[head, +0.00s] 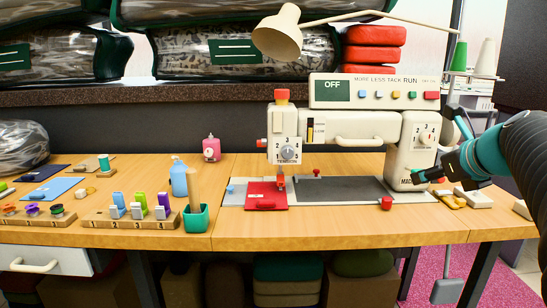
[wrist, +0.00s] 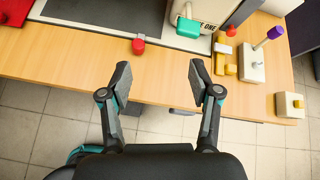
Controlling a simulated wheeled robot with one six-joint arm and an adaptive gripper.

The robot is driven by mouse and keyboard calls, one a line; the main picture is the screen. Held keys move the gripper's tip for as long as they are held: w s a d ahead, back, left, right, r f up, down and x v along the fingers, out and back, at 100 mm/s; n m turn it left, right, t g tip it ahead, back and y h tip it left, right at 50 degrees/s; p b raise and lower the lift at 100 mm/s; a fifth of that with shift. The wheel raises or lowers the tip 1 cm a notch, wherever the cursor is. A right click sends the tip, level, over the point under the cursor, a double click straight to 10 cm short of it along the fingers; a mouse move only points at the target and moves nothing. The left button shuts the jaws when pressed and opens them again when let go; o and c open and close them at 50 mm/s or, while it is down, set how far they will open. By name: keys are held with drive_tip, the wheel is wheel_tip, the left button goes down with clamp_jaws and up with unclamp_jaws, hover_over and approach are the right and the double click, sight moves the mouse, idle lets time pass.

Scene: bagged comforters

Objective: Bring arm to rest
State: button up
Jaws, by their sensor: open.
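My gripper (wrist: 159,78) is open in the wrist view, with its two dark fingertips apart and nothing between them. Below the gap lie the table's front edge and the tiled floor. In the head view my arm (head: 527,150) comes in from the right edge. My gripper (head: 449,150) is at the right end of the sewing machine (head: 345,133), partly overlapping its outline. Whether it touches the machine cannot be told from the head view.
The wooden table (head: 340,228) carries a red pad (head: 265,195), a red knob (head: 386,203) and a teal cup (head: 195,219). Yellow and cream blocks (head: 473,197) lie near the right end. A lamp (head: 279,34) and bagged comforters (head: 70,55) are behind. Tiled floor (wrist: 40,130) is free in front.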

drive_tip(key=s+a+f+n+g+y, duration=0.1)
drive_tip(key=s+a+f+n+g, duration=0.1)
drive_tip(key=s+a+f+n, duration=0.4)
drive_tip(key=s+a+f+n+g, duration=0.15)
drive_tip(key=a+f+n, duration=0.25)
drive_tip(key=a+n, duration=0.55)
drive_tip(key=s+a+f+n+g+h, duration=0.1)
drive_tip(key=s+a+f+n, duration=0.4)
drive_tip(key=s+f+n, duration=0.5)
drive_tip(key=s+n+g, duration=0.1)
drive_tip(key=s+n, duration=0.1)
drive_tip(key=n, duration=0.6)
drive_tip(key=shift+s+f, duration=0.25)
drive_tip(key=shift+f, duration=0.15)
